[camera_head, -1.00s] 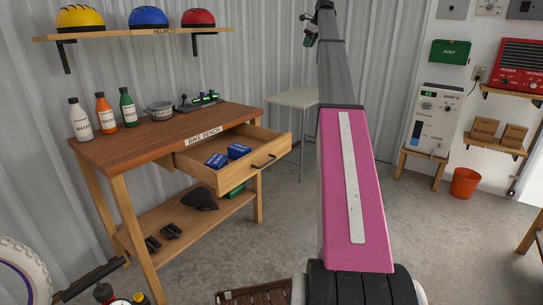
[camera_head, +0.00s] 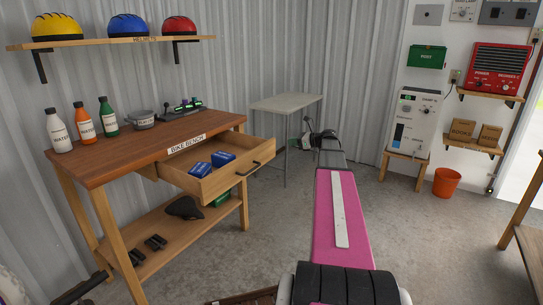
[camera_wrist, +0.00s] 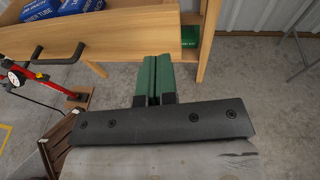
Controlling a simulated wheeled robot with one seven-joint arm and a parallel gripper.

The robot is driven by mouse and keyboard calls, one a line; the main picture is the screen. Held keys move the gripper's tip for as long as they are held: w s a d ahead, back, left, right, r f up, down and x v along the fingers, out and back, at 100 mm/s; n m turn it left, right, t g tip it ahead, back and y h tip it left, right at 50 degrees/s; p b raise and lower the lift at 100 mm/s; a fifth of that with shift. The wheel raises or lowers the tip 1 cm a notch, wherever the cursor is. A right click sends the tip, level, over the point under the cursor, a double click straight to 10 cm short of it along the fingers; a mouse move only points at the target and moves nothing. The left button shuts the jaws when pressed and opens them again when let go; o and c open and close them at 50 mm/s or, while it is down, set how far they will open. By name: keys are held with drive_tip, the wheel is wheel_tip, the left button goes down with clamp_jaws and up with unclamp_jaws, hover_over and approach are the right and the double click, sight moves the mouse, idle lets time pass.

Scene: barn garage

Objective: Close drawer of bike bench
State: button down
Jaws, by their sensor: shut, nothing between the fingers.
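The wooden bike bench (camera_head: 100,170) stands at the left in the head view. Its drawer (camera_head: 228,183) is pulled out, with blue boxes (camera_head: 222,159) inside. The dark drawer handle (camera_head: 256,168) is on the drawer's front. In the wrist view, the drawer front (camera_wrist: 125,38) spans the upper left, with the handle (camera_wrist: 58,52) at its left. My gripper (camera_wrist: 153,62) has its green fingers together and empty, near the drawer front's lower edge and right of the handle. I cannot tell if they touch. In the head view my gripper (camera_head: 305,142) is small, right of the drawer.
Bottles (camera_head: 84,122) and a container stand on the bench top. A light table (camera_head: 286,102) stands behind my arm. An orange bucket (camera_head: 447,182) and a small stool (camera_head: 405,157) are at the right. The floor right of the bench is open.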

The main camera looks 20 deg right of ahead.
sight(267, 153)
drive_tip(key=s+a+f+m+t, duration=0.15)
drive_tip(key=s+f+t, duration=0.35)
drive_tip(key=s, duration=0.5)
drive_tip(key=shift+m+g, duration=0.35)
drive_tip(key=shift+g, duration=0.05)
drive_tip(key=x, duration=0.9)
drive_tip(key=f+x, duration=0.1)
drive_tip(key=x, duration=0.4)
drive_tip(key=shift+w+d, duration=0.2)
drive_tip(key=shift+w, duration=0.05)
drive_tip(key=x, duration=2.9)
drive_tip(key=shift+w+a+f, duration=0.1)
drive_tip(key=shift+w, duration=0.05)
drive_tip(key=shift+w, duration=0.15)
